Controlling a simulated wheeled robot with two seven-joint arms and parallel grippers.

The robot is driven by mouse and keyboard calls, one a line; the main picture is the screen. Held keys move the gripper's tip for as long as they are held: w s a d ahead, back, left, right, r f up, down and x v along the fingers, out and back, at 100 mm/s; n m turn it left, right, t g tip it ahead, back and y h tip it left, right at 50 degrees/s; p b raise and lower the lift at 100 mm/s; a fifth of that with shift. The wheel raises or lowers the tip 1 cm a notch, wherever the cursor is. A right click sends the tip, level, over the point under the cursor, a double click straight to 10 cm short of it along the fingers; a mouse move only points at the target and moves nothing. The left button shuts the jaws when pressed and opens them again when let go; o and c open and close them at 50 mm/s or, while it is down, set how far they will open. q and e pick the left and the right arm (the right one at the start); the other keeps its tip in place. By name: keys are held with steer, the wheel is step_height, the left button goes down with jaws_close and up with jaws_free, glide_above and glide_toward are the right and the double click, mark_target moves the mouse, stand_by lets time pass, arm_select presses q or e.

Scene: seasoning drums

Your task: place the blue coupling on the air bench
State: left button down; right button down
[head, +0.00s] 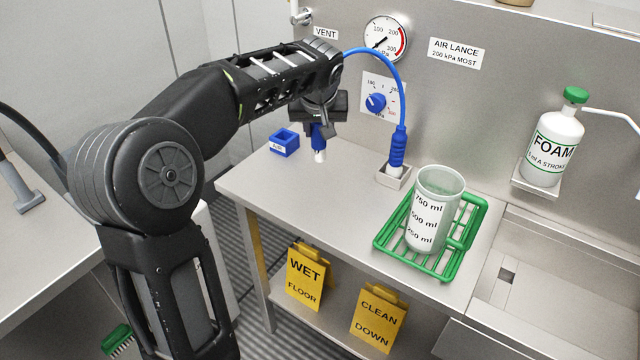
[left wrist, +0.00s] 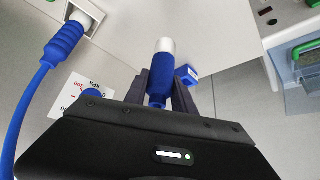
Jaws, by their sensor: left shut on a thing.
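The blue coupling (head: 318,137), a blue grip with a pale tip, hangs tip down from my left gripper (head: 320,122). The gripper is shut on its upper part. In the left wrist view the coupling (left wrist: 162,75) sits between the fingers, its pale tip pointing away from the gripper. The steel air bench (head: 310,190) lies below. I cannot tell if the tip touches the bench. A small open blue box (head: 284,143) with a white label stands on the bench, just left of the coupling. My right gripper is not in view.
A blue hose ends in a blue handle (head: 397,148) upright in a grey socket (head: 393,177), right of my gripper. A measuring beaker (head: 432,215) stands on a green rack (head: 386,240). A gauge (head: 386,38) and blue knob (head: 376,102) are behind. The bench's front left is clear.

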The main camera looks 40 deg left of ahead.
mark_target(318, 161)
arm_select(q)
step_height(318, 161, down, 6)
steer(key=shift+a+r, duration=0.1)
steer(key=shift+f, duration=1.9)
steer(key=shift+f, duration=0.1)
steer(key=shift+f, duration=0.15)
steer(key=c, duration=1)
jaws_free()
steer(key=shift+c, duration=0.2)
steer(key=shift+r, duration=0.2)
steer(key=shift+r, duration=0.15)
steer(key=v, duration=1.2)
steer(key=shift+b, duration=0.35)
